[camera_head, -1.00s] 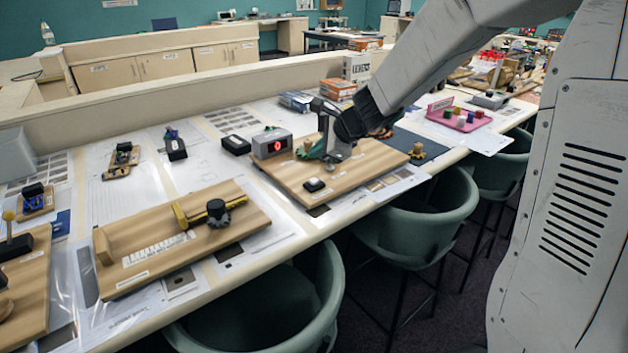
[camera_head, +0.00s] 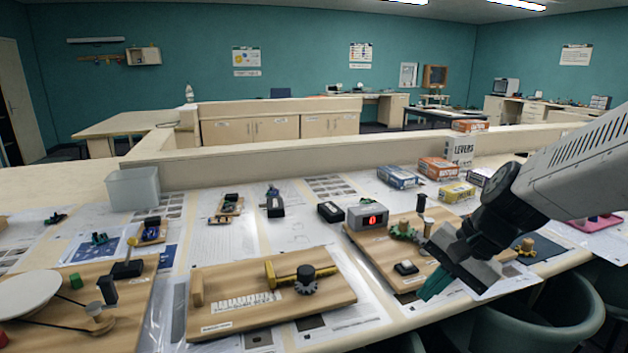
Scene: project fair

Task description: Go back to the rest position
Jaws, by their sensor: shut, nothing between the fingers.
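My gripper (camera_head: 432,288) is at the right, above the front edge of the long table (camera_head: 375,333). Its green-tipped fingers point down and to the left. It holds nothing and is apart from the boards. My arm reaches in from the right edge and hides part of the table behind it.
A wooden board (camera_head: 397,252) with a box showing a red "0" display (camera_head: 367,218) lies just left of my gripper. Another board (camera_head: 232,313) carries a yellow bar (camera_head: 290,277). A clear bin (camera_head: 132,188) stands at the left. Small boxes (camera_head: 438,168) stand behind.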

